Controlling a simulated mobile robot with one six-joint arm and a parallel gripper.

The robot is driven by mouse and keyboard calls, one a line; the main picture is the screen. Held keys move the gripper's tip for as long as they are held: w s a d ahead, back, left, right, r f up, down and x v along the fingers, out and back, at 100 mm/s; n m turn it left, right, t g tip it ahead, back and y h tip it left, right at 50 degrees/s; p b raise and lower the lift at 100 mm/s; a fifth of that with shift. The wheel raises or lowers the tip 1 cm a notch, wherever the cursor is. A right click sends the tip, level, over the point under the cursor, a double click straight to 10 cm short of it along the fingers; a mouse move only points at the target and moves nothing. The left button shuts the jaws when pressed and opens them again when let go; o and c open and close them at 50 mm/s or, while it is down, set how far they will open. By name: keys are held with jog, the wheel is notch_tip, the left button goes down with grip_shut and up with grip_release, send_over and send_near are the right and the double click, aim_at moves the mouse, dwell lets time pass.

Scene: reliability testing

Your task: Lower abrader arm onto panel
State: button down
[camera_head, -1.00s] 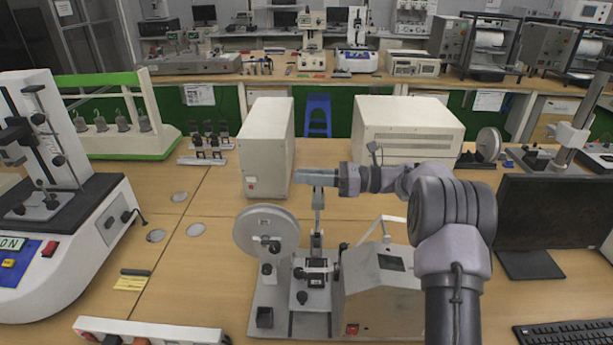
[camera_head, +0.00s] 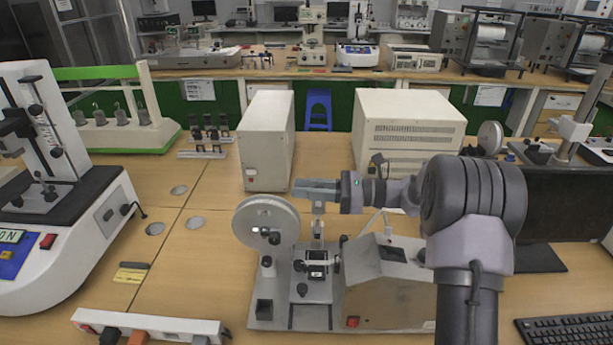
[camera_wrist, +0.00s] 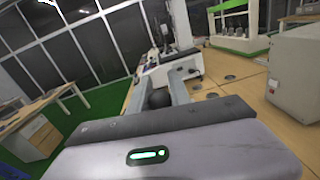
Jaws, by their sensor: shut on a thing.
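The abrader (camera_head: 385,290) stands on the table, with a grey base, a round wheel and a sloped housing with a red switch. Its abrader arm (camera_head: 318,228) is a slim metal piece rising upright from near the middle of the machine. My gripper (camera_head: 312,187) is shut on the upper end of the abrader arm, above the machine. In the wrist view, a dark round knob (camera_wrist: 158,98) shows between my fingers. The panel (camera_head: 316,271) appears as a small dark-framed piece below the arm; whether the arm touches it is hard to tell.
A white box (camera_head: 267,140) and a vented cabinet (camera_head: 410,130) stand behind the abrader. A monitor (camera_head: 540,210) and keyboard (camera_head: 565,331) are at right. A power strip (camera_head: 165,325) lies at front left, and a white tester (camera_head: 75,250) stands at far left.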

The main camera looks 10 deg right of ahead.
jog(key=s+a+f, duration=0.1)
jog(key=s+f, duration=0.3)
jog(key=s, duration=0.2)
jog(key=shift+s+a+f, duration=0.15)
jog(key=shift+s+f, duration=0.05)
jog(key=shift+s, duration=0.05)
jog(key=c, duration=1.3)
grip_release()
jog(key=shift+w, duration=0.15)
jog(key=shift+o, duration=0.5)
jog(key=p+v, duration=0.3)
jog(key=v, duration=0.8)
jog(key=shift+r, duration=0.15)
jog(key=shift+d, duration=0.55)
